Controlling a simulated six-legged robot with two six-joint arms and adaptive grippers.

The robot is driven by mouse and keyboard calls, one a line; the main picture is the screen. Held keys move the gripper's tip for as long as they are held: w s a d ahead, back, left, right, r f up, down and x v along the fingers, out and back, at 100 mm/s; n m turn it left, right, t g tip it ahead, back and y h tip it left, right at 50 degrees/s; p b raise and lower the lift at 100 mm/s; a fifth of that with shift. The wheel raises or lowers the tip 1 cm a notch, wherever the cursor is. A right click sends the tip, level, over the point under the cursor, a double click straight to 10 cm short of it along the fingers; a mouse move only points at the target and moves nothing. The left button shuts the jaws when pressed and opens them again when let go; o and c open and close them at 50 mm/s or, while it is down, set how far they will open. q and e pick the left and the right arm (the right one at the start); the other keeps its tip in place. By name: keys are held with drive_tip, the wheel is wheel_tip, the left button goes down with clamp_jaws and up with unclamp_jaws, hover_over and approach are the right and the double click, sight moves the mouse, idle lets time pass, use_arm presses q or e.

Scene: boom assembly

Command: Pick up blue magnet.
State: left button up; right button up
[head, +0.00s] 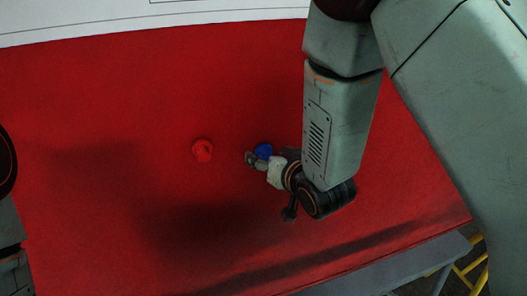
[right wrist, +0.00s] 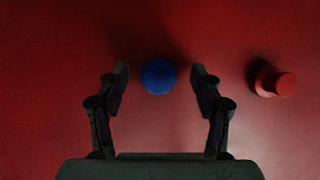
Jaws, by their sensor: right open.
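The blue magnet (head: 264,150) is on the red table top, partly hidden by my right gripper (head: 256,160) in the head view. In the right wrist view the blue magnet (right wrist: 158,76) shows as a round blue top between the fingertips of my right gripper (right wrist: 160,82). The fingers are open, one on each side, with a gap to the magnet on both sides. I cannot tell the height of the fingertips above the table. My left gripper is not in view; only part of my left arm shows at the left edge.
A red magnet-like piece (head: 202,150) stands left of the blue magnet in the head view and to the right in the right wrist view (right wrist: 273,82). The red table top (head: 100,110) is otherwise clear. A white sheet or panel (head: 90,20) lies beyond its far edge.

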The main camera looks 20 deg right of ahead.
drive_tip(key=shift+d, duration=0.15)
drive_tip(key=shift+w+f, duration=0.15)
drive_tip(key=shift+w, duration=0.2)
drive_tip(key=c, duration=0.4)
drive_tip(key=shift+s, duration=0.2)
drive_tip(key=c, duration=0.6)
drive_tip(key=shift+c, duration=0.9)
drive_tip(key=shift+w, duration=0.1)
